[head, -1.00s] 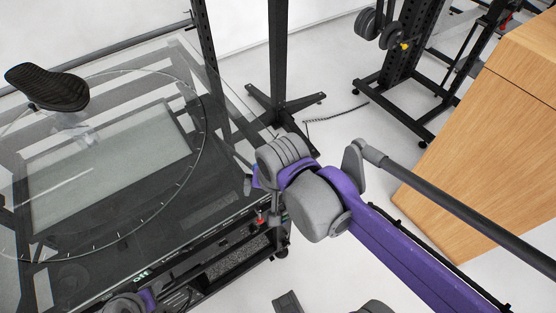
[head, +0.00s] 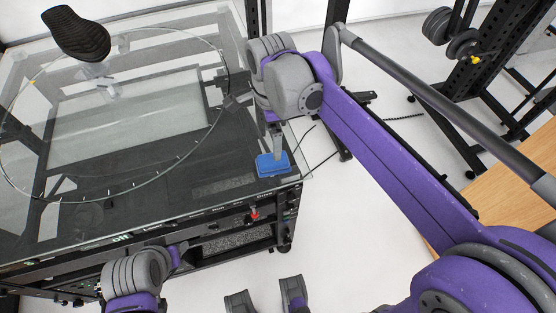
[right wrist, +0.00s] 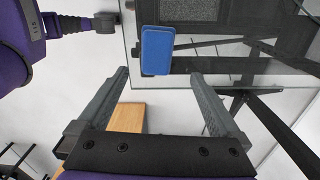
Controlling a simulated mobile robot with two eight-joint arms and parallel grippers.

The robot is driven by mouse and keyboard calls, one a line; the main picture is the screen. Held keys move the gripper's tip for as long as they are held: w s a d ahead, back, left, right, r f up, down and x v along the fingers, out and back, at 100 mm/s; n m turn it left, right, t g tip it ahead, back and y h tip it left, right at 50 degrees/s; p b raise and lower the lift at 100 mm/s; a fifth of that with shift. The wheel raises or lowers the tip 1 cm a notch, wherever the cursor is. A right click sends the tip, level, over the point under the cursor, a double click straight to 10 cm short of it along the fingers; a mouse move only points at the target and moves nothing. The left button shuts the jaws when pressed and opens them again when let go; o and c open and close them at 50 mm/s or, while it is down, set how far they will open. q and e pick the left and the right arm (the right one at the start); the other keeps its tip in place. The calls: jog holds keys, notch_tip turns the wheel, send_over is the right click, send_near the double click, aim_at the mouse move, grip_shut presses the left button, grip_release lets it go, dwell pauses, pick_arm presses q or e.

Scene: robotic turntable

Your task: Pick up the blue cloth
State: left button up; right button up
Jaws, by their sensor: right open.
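The blue cloth (head: 273,163) is a small flat rounded rectangle on the glass tabletop, near its front right corner. In the right wrist view the cloth (right wrist: 157,50) shows ahead, between the lines of the two fingers and just beyond their tips. My right gripper (right wrist: 160,75) is open and empty, with its fingers spread on either side. In the head view the right wrist is above the corner, and a grey finger part ends just above the cloth.
Weight racks (head: 485,90) and a wooden box (head: 515,190) stand at the right. White floor lies between.

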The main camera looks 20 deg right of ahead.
aim_at(273, 160)
jog(key=f, duration=0.6)
jog(key=f+b, duration=0.1)
jog(key=f, duration=0.2)
jog(key=shift+s+a+f, duration=0.15)
jog(key=shift+s+f, duration=0.1)
jog(key=shift+f, duration=0.05)
jog(key=c, duration=1.3)
notch_tip(273, 160, up, 10)
jog(key=shift+r+p, duration=0.1)
jog(key=shift+p, duration=0.5)
jog(key=o, duration=0.8)
jog(key=c, duration=0.6)
jog(key=shift+c, duration=0.2)
